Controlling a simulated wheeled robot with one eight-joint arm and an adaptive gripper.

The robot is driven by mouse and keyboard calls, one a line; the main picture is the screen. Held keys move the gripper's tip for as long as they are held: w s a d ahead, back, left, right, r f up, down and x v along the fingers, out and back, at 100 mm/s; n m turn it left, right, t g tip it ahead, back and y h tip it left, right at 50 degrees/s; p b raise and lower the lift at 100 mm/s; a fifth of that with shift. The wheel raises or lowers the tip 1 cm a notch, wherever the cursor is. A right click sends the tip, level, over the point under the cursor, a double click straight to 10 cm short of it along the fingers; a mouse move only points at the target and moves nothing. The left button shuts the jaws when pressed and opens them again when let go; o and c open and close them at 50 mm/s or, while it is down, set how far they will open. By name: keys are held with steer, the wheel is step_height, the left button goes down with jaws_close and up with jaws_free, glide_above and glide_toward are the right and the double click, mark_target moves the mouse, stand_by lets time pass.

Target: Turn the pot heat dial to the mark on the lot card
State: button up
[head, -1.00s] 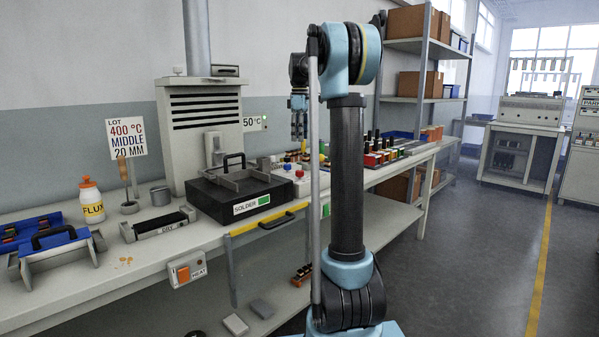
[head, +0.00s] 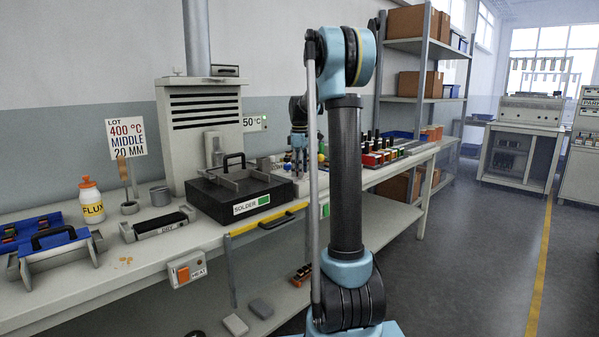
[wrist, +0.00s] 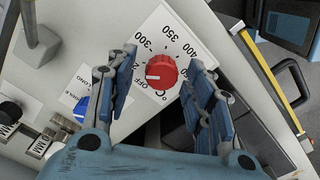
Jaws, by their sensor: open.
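The pot heat dial (wrist: 161,71) is a red knob on a white scale plate in the wrist view. The scale shows marks including OFF, 300, 350 and 400. My gripper (wrist: 160,80) is open, with one finger on each side of the knob and gaps showing between; whether it is down at knob height I cannot tell. In the head view my gripper (head: 299,160) hangs over the control box beside the solder pot (head: 240,195), and the dial is hard to make out there. The lot card (head: 126,139) stands at the left and reads 400 °C, MIDDLE, 20 MM.
A blue-marked control (wrist: 82,108) and black knobs lie left of the dial in the wrist view. A yellow-edged rail with a black handle (wrist: 290,85) runs at the right. In the head view, a flux bottle (head: 91,200) and a dry tray (head: 158,223) stand left of the pot.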

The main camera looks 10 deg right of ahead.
steer(key=shift+f, duration=0.1)
steer(key=c, duration=1.1)
